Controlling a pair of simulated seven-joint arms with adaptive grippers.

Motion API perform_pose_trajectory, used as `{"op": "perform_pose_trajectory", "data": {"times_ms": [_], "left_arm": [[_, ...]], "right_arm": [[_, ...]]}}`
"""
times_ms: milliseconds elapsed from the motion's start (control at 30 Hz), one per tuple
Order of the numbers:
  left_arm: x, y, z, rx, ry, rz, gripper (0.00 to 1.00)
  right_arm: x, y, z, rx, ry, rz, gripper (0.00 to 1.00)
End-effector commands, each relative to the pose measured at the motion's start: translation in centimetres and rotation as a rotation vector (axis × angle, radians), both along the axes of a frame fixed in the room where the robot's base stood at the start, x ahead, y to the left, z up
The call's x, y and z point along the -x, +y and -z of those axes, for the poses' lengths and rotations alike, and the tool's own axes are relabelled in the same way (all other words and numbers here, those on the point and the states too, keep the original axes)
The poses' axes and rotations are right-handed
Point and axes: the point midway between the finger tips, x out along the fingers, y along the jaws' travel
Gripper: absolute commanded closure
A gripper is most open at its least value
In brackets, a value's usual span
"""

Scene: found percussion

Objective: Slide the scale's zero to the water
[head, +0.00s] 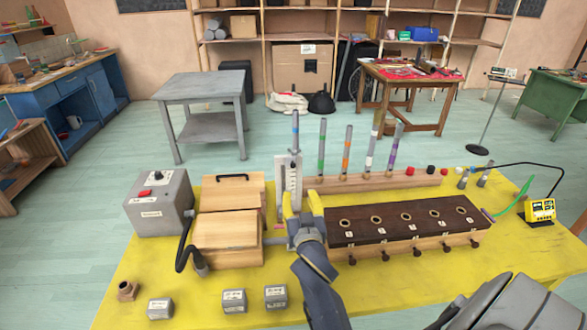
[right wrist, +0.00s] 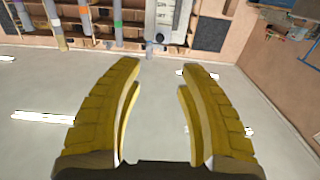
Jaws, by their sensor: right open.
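The scale (head: 289,176) is a white upright plate with dark marks, standing at the back of the yellow table, left of the dark wooden block. It also shows in the right wrist view (right wrist: 172,18), upside down at the top edge, with a small dark knob (right wrist: 156,46) by its end. A clear tube with a blue band (head: 295,130) rises behind the scale; I cannot make out a water level. My right gripper (head: 302,200) has yellow fingers, open and empty, just in front of the scale's right side. In the right wrist view (right wrist: 160,70) the knob lies beyond the fingertips, apparently untouched.
The dark block with several holes (head: 405,218) stands right of my gripper. Several banded tubes (head: 346,150) stand behind it. Wooden boxes (head: 228,228) and a grey control box (head: 160,203) stand left. Small grey blocks (head: 234,300) lie in front.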

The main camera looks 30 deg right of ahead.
Motion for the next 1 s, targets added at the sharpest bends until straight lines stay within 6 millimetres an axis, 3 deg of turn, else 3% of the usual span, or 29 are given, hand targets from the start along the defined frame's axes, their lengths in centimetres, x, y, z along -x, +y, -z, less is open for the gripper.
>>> {"op": "perform_pose_trajectory", "data": {"times_ms": [700, 1000], "left_arm": [[0.0, 0.0, 0.0, 0.000, 0.000, -0.001, 0.61], [0.0, 0.1, 0.0, 0.000, 0.000, -0.001, 0.61]], "right_arm": [[-11.1, -5.3, -0.1, 0.002, 0.000, 0.000, 0.61], [-14.1, -6.8, 0.0, 0.001, 0.000, 0.000, 0.61]]}}
